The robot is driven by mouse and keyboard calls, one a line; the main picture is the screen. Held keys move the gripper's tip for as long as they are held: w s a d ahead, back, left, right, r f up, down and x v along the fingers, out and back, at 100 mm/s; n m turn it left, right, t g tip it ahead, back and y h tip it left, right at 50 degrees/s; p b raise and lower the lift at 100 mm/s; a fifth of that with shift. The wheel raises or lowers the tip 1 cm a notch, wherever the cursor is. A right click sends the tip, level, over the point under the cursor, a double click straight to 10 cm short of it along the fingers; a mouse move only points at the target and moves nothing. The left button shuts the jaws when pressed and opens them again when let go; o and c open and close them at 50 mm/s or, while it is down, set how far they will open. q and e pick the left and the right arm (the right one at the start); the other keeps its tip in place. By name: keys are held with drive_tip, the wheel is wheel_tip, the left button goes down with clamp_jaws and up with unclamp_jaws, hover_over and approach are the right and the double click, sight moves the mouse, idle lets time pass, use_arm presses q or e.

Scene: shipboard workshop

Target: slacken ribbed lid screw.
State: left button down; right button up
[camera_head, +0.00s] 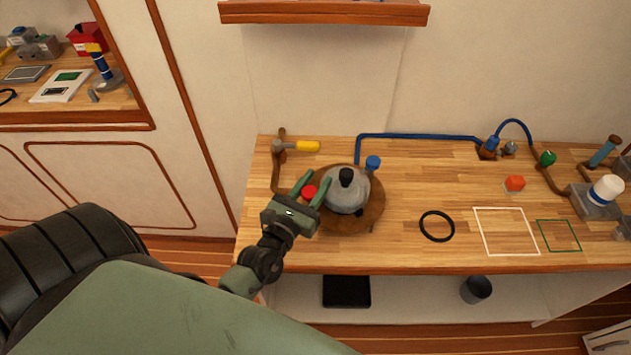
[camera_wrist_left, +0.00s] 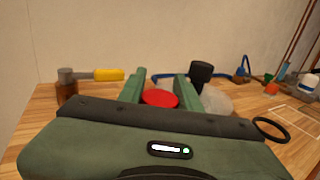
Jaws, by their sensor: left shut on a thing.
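A grey rounded housing (camera_head: 346,194) with a black knob (camera_head: 346,175) on top stands on a round brown base (camera_head: 372,212) on the bench. A red screw head (camera_head: 309,191) sits at its left side and a blue one (camera_head: 373,162) at its back right. I cannot make out ribs on either. My left gripper (camera_head: 312,184) is shut on the red screw head, with one green finger on each side. The left wrist view also shows the red head (camera_wrist_left: 160,98) between the fingers, with the black knob (camera_wrist_left: 201,72) to the right. My right gripper is not in view.
A yellow-handled hammer (camera_head: 297,147) lies behind, to the left. A black ring (camera_head: 437,226) lies right of the base, near white and green outlined squares. A blue pipe (camera_head: 415,136) runs along the bench's back. A shelf (camera_head: 325,13) overhangs the wall.

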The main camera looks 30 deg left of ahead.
sight(307, 198)
use_arm(q)
drive_tip(key=shift+a+r+n+y+p, duration=0.2)
drive_tip(key=shift+n+y+p, duration=0.4)
drive_tip(key=shift+y, duration=0.3)
drive_tip(key=shift+s+a+f+n+g+y+p, duration=0.15)
drive_tip(key=shift+n+g+y, duration=0.1)
drive_tip(key=shift+n+y, duration=0.35)
drive_tip(key=shift+w+a+r+n+g+y+p, duration=0.15)
drive_tip(key=shift+n+g+y, duration=0.15)
drive_tip(key=shift+y, duration=0.5)
drive_tip(key=shift+s+d+f, duration=0.1)
drive_tip(key=shift+f, duration=0.05)
drive_tip(key=c, duration=1)
unclamp_jaws()
drive_tip(key=shift+s+d+f, duration=0.15)
drive_tip(key=shift+s, duration=0.2)
drive_tip(key=b+v, duration=0.2)
drive_tip(key=v, duration=0.5)
